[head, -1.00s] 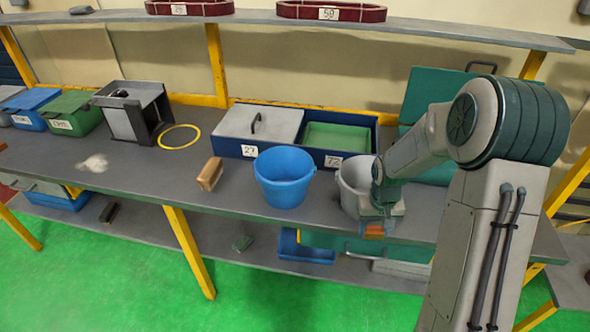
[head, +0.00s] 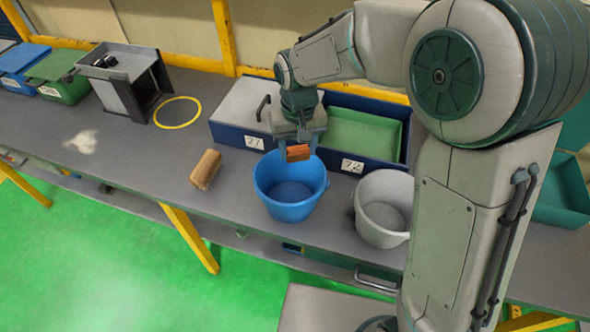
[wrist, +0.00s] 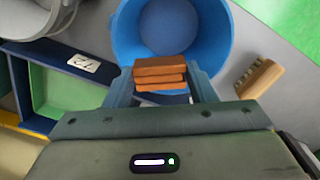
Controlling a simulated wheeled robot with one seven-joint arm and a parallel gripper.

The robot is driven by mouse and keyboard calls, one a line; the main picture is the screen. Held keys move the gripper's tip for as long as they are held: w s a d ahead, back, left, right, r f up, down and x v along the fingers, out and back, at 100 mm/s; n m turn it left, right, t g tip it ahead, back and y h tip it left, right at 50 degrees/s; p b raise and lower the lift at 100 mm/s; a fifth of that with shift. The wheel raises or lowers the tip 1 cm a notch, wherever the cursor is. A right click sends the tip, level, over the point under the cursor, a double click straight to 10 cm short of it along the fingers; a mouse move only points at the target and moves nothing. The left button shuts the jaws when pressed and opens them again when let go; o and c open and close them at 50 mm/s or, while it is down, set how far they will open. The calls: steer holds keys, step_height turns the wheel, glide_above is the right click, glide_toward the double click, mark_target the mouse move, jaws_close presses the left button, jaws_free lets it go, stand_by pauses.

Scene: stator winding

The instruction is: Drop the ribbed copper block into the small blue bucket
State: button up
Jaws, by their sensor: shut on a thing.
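My gripper (head: 298,150) is shut on the ribbed copper block (head: 298,153), an orange-brown piece with ridges that also shows between the fingers in the wrist view (wrist: 160,74). The small blue bucket (head: 284,209) stands upright on the workbench. In the head view the block is over the back right part of the bucket's rim. In the wrist view the bucket (wrist: 126,33) opens just beyond the block. The part of the bucket's inside that shows is empty; the block and gripper hide some of it.
A grey-white bucket (head: 384,222) stands right of the blue one. A dark blue tray (head: 240,134) with a lidded bay and a green bay sits behind the bucket.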

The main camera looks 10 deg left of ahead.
step_height(320, 180, down, 6)
steer(key=b, duration=0.4)
steer(key=shift+s+r, duration=0.1)
steer(key=shift+s, duration=0.05)
steer(key=o, duration=1.3)
steer(key=shift+c, duration=0.2)
step_height(320, 180, up, 14)
steer(key=shift+f+b, duration=0.1)
steer(key=shift+b, duration=0.7)
